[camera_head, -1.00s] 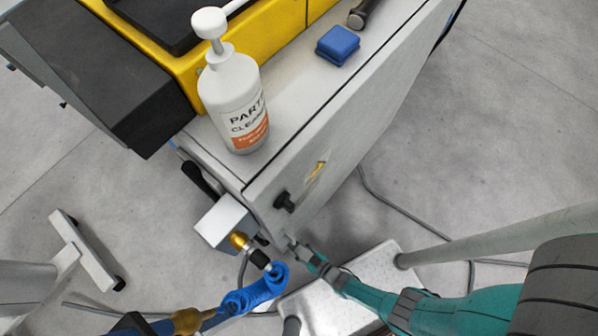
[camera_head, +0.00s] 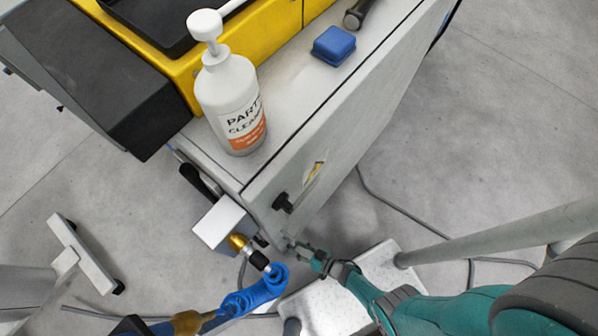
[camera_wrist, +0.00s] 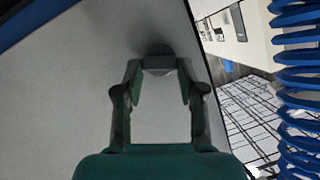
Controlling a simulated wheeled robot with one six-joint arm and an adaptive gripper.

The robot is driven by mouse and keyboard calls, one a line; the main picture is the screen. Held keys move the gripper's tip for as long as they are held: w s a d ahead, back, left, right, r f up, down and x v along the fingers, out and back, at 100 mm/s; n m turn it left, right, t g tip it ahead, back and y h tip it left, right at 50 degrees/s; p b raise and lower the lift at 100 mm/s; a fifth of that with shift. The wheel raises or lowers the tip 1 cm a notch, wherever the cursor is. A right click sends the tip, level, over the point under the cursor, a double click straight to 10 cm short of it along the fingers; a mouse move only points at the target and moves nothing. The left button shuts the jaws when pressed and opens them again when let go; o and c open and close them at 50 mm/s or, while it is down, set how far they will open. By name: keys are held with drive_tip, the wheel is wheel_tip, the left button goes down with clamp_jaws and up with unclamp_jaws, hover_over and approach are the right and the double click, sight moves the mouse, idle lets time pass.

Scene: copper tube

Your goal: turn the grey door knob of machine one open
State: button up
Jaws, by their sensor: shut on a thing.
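Machine one's light grey side panel (camera_head: 340,150) faces my arm. The grey door knob (camera_wrist: 158,62) is on that panel, at the upper middle of the wrist view, between my fingertips. My gripper (camera_wrist: 158,75) is shut on the knob, with one finger on each side of it. In the head view my gripper (camera_head: 298,248) reaches the panel's low near corner, and the knob is mostly hidden there. How far the knob is turned cannot be told. The door looks flush with the machine.
A black knob (camera_head: 283,203) sits on the panel just above my gripper. A white box with a brass fitting (camera_head: 238,241) and a blue coiled hose (camera_head: 250,293) are close on the left. A cleaner bottle (camera_head: 230,100) and blue block (camera_head: 334,46) stand on top.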

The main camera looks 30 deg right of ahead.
drive_tip(key=shift+d+m+y, duration=0.1)
drive_tip(key=shift+m+y, duration=0.4)
drive_tip(key=shift+m, duration=0.1)
idle(0.4)
drive_tip(key=o, duration=1.1)
drive_tip(key=shift+o, duration=0.2)
drive_tip(key=shift+r, duration=0.15)
wheel_tip(320, 180, up, 10)
drive_tip(key=shift+f, duration=0.2)
drive_tip(key=shift+w+d, duration=0.1)
